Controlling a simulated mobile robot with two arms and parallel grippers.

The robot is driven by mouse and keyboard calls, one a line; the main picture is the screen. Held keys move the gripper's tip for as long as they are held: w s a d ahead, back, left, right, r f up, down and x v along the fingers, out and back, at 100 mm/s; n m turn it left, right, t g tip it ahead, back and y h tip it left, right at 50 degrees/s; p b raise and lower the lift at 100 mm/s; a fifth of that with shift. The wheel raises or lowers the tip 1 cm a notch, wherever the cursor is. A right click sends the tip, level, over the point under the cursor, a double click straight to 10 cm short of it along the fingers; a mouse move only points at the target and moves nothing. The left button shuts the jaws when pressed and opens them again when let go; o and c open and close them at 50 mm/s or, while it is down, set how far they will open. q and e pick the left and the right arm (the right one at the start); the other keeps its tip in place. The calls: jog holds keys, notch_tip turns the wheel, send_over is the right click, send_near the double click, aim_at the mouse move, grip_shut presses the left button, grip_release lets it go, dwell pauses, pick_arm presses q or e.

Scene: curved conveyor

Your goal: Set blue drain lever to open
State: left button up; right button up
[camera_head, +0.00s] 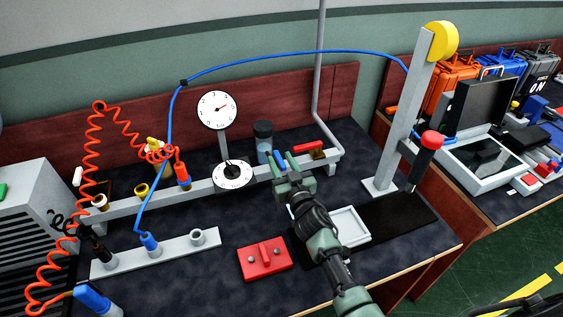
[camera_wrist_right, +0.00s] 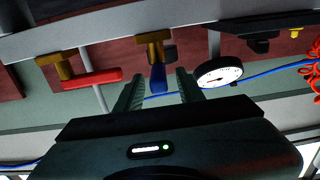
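The blue drain lever (camera_head: 279,159) is on the grey rail, partly hidden by my right gripper in the head view. In the right wrist view the blue lever (camera_wrist_right: 158,78) sticks out from a brass-coloured fitting (camera_wrist_right: 154,46). My right gripper (camera_head: 286,162) is at the lever, coming from the front. In the right wrist view its fingers (camera_wrist_right: 159,90) are apart, one on each side of the lever, with gaps showing on both sides. My left gripper is not in view.
A red lever (camera_head: 307,146) lies along the rail just right of the blue one. A dark bottle (camera_head: 263,140) and a dial gauge (camera_head: 217,110) stand nearby. A white tray (camera_head: 352,226) and a red block (camera_head: 264,258) lie in front. A grey post (camera_head: 402,115) rises at right.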

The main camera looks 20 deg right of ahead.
grip_shut()
dwell(1.3)
